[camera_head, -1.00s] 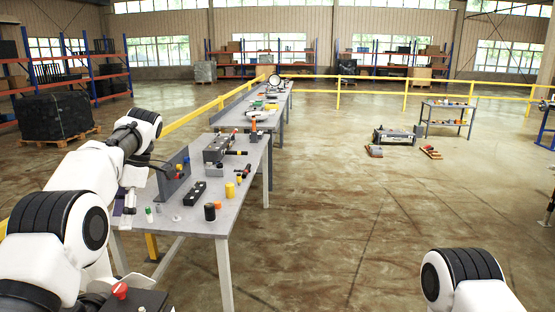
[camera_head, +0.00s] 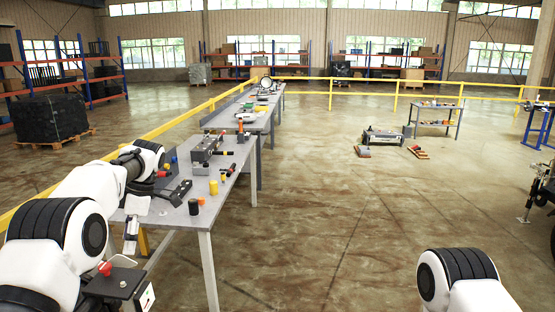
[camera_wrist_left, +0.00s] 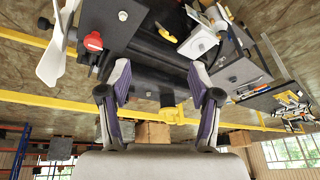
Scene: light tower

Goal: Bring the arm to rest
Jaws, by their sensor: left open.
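My left arm comes in from the left and bends down at its elbow. My left gripper (camera_head: 131,236) hangs beside the near left end of the table, close to my own black box with a red button. In the left wrist view the two purple-and-grey fingers (camera_wrist_left: 158,72) stand apart with nothing held between them. The wrist picture is upside down, and my dark box fills the area beyond the fingers. Only a white and black link of my right arm shows at the lower right; its gripper is out of view.
The near grey table (camera_head: 176,215) carries a black slotted block (camera_head: 176,191), a yellow cylinder (camera_head: 213,187), a black cylinder (camera_head: 194,207) and a grey device (camera_head: 205,148). A yellow rail (camera_head: 190,118) runs behind it. The floor (camera_head: 330,220) to the right is open.

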